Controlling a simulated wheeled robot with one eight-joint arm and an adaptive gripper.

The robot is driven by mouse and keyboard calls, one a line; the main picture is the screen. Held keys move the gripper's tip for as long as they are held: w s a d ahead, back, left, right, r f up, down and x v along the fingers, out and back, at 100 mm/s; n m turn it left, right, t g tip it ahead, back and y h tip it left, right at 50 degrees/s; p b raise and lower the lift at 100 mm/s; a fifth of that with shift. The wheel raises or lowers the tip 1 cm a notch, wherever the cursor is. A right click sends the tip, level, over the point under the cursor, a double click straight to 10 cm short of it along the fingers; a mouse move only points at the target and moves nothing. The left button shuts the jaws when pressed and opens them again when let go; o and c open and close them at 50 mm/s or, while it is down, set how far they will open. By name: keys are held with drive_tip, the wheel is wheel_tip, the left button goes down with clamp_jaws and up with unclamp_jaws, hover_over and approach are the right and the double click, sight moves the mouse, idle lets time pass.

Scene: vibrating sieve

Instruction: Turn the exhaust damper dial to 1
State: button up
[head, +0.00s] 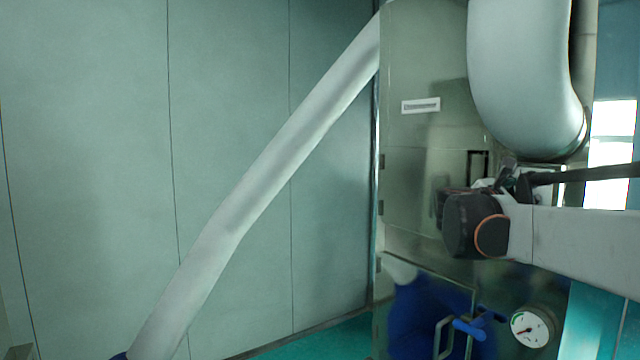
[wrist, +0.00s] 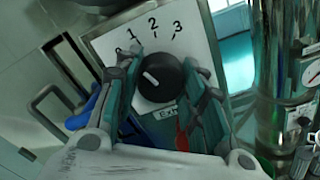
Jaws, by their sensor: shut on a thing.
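The exhaust damper dial (wrist: 163,89) is a round black knob with a short white pointer line, in the middle of the wrist view. It sits on a white plate (wrist: 190,48) marked 1, 2 and 3, with another mark at the left partly covered by a finger. The pointer is tilted to the upper left, toward the low end of the scale; its exact reading is unclear. My gripper (wrist: 163,70) has one finger on each side of the knob and is shut on it. In the head view, my arm hides the dial.
In the head view, a blue-handled valve (head: 478,325) and a round gauge (head: 532,327) sit below my arm on the steel machine (head: 420,150). A large grey pipe (head: 520,70) hangs above.

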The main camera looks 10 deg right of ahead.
drive_tip(key=shift+s+r+m, duration=0.15)
drive_tip(key=shift+m, duration=0.45)
drive_tip(key=o, duration=1)
drive_tip(key=shift+o, duration=0.2)
